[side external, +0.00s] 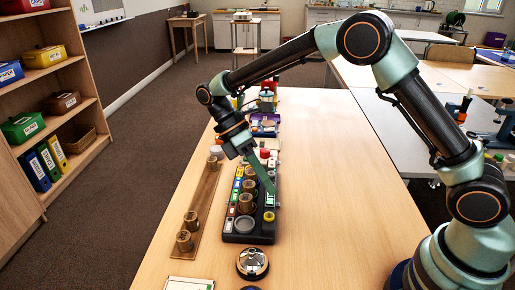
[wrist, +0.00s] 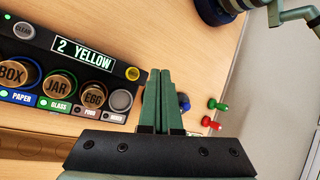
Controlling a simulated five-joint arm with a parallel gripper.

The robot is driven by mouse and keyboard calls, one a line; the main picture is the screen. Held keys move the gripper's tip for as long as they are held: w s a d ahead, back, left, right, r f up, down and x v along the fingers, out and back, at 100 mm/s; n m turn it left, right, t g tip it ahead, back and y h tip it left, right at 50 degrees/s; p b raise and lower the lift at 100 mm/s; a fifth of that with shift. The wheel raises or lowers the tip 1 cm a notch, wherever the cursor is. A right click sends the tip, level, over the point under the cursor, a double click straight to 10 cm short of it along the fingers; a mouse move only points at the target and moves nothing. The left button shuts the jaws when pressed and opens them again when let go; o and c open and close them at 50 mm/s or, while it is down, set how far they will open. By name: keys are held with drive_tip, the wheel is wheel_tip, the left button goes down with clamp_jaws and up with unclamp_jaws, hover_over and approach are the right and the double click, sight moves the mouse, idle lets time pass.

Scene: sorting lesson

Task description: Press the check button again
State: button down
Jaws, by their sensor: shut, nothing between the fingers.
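The black console (side external: 235,238) lies lengthwise on the table. In the wrist view its lit display (wrist: 82,52) reads "2 YELLOW". A yellow round button (wrist: 132,73) sits at the display's end; it also shows in the side view (side external: 269,216). I see no label naming it the check button. A grey button (wrist: 22,30) is marked CLEAR. Round wooden tokens, including BOX (wrist: 14,74) and JAR (wrist: 58,87), stand in wells; the last round place (wrist: 121,101) is grey and bare. My gripper (side external: 272,191) is shut and empty, its tips over the console, beside the yellow button.
A wooden strip (side external: 200,200) with several wooden pieces lies left of the console. A silver dome (side external: 252,260) stands in front of it. More items (side external: 265,125) stand behind. Red (wrist: 211,122) and green (wrist: 217,105) pegs show in the wrist view. The table's right side is clear.

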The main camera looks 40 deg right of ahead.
sight(266, 214)
drive_tip(key=shift+f, duration=2.85)
drive_tip(key=shift+f, duration=0.1)
drive_tip(key=shift+d+f, duration=0.15)
drive_tip(key=shift+f, duration=0.2)
drive_tip(key=shift+f, duration=0.45)
idle(0.4)
drive_tip(key=shift+r, duration=0.9)
drive_tip(key=shift+r, duration=2.55)
